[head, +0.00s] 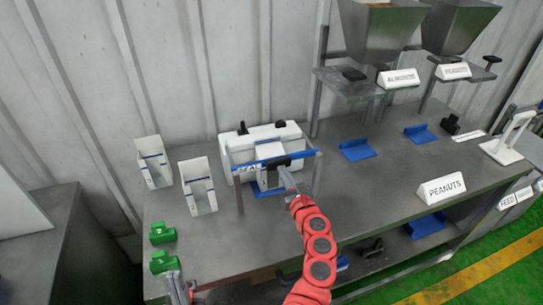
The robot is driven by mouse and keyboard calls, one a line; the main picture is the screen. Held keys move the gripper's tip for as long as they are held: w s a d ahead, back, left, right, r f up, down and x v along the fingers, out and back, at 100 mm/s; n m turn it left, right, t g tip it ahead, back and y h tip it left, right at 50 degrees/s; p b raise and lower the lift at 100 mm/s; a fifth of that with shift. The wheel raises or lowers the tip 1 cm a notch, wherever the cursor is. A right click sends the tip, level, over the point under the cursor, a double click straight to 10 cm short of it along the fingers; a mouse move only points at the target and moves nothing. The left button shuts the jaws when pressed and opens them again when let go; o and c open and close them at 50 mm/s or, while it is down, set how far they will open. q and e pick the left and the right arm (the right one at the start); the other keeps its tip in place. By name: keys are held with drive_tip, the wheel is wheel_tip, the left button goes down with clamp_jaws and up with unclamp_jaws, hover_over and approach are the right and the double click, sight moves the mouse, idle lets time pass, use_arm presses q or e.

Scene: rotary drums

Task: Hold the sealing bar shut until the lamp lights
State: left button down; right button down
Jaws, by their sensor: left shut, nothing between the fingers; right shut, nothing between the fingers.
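The white sealing machine (243,140) stands on the grey bench against the wall. Its blue sealing bar (245,163) crosses the front between two grey posts, with a black handle (277,163) at its middle. A white carton (269,149) stands behind the bar. My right gripper (286,174) is shut and empty, right at the handle; I cannot tell whether it touches or presses it. My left gripper (179,288) is shut and empty at the bench's front left, close to a green clip-like block (163,262). I cannot make out a lit lamp.
Two open white cartons (153,162) (199,186) stand left of the sealer. Another green block (162,233) lies nearby. Blue trays (357,150) and a PEANUTS sign (441,188) are to the right. Hoppers (382,30) stand at the back right.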

drive_tip(key=v, duration=0.5)
drive_tip(key=shift+s+d, duration=0.1)
drive_tip(key=shift+d, duration=0.05)
